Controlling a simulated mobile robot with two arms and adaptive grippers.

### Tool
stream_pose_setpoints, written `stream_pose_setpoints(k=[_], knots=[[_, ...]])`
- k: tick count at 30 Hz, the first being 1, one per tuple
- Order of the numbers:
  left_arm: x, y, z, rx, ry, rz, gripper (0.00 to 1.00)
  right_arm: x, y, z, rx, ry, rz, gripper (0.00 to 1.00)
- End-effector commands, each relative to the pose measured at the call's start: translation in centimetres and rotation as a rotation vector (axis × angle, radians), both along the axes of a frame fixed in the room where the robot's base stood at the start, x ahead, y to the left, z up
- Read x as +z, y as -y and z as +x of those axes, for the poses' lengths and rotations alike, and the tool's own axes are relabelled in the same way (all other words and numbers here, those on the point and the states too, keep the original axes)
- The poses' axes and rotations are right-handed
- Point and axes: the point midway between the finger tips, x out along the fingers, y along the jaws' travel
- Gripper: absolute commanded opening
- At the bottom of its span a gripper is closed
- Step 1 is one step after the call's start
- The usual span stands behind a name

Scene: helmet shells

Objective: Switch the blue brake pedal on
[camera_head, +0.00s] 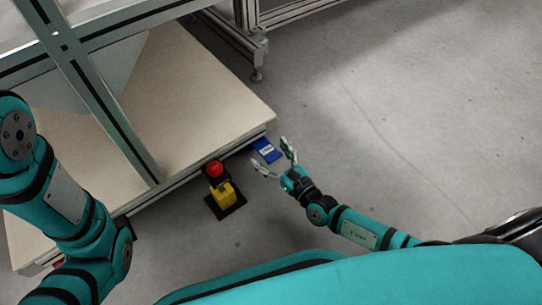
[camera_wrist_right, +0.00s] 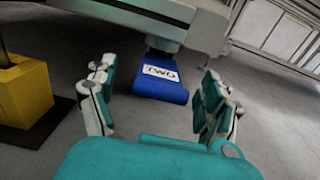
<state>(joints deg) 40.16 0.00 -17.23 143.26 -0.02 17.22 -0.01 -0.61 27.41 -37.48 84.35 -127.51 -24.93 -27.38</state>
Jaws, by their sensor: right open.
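The blue brake pedal (camera_head: 266,150) sits low at the floor, by the corner of the low platform. In the right wrist view the pedal (camera_wrist_right: 160,88) carries a white label reading "TWO" and lies ahead, between the two fingers but beyond them. My right gripper (camera_head: 277,160) is open and empty, just in front of the pedal and apart from it. Its spread fingers also show in the right wrist view (camera_wrist_right: 155,105). The pedal's back part is hidden under the platform edge. My left arm is at the left of the head view, but its gripper is out of sight.
A yellow post base with a red button (camera_head: 215,169) stands on a dark plate left of the pedal; its yellow part (camera_wrist_right: 25,92) is at the left in the wrist view. The platform (camera_head: 190,100) overhangs the pedal. Open grey floor lies to the right.

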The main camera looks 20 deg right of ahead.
Motion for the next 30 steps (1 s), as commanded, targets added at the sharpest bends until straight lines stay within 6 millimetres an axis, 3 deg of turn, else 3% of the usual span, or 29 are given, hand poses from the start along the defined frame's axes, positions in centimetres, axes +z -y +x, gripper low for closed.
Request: stream_pose_setpoints(k=[8, 27, 30], knots=[[-0.04, 0.0, 0.0, 0.0, 0.0, 0.0, 0.37, 0.04, -0.04, 0.19, 0.0, 0.0, 0.0, 0.84], [-0.04, -0.01, 0.03, 0.001, -0.001, 0.0, 0.37, 0.01, -0.01, 0.15, 0.0, 0.0, 0.0, 0.02], [-0.04, -0.01, 0.04, 0.001, -0.001, 0.0, 0.37, 0.0, 0.0, 0.15, -0.001, 0.0, 0.0, 0.0]])
